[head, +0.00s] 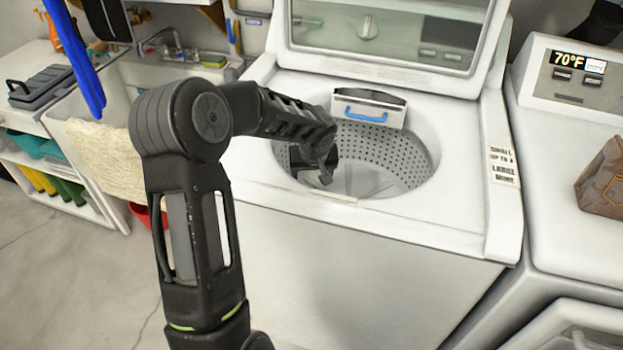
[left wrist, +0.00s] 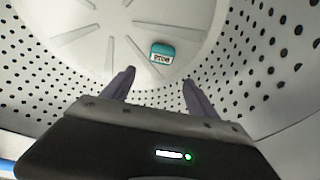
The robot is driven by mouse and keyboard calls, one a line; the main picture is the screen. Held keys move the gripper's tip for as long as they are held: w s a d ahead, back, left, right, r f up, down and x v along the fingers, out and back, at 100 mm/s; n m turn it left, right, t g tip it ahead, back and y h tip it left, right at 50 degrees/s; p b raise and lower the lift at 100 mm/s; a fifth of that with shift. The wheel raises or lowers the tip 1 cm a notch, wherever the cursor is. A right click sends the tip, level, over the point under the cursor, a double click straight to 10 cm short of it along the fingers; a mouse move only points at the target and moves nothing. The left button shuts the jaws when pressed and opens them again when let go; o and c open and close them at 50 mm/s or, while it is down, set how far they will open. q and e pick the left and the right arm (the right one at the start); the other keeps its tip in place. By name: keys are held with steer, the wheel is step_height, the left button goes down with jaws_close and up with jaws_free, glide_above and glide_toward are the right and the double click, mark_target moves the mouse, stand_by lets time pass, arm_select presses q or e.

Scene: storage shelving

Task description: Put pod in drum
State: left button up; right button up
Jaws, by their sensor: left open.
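The washer drum (head: 405,150) is open, with a perforated grey wall. My left gripper (head: 322,172) reaches in over the drum's left part from the left. In the left wrist view the left gripper (left wrist: 157,85) has its two fingers apart with nothing between them. The pod (left wrist: 162,53), a small teal and white block with dark lettering, lies on the finned drum floor (left wrist: 105,25), beyond the fingertips and apart from them. The pod cannot be made out in the head view. My right gripper is in neither view.
The washer lid (head: 385,35) stands raised at the back. A dispenser drawer with a blue handle (head: 366,116) sits at the drum's back rim. A second machine (head: 570,235) with a brown bag (head: 604,180) stands at right. A sink with a draped towel (head: 105,160) is at left.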

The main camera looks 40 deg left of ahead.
arm_select(q)
steer(key=v, duration=0.7)
steer(key=shift+r, duration=0.2)
stand_by(0.4)
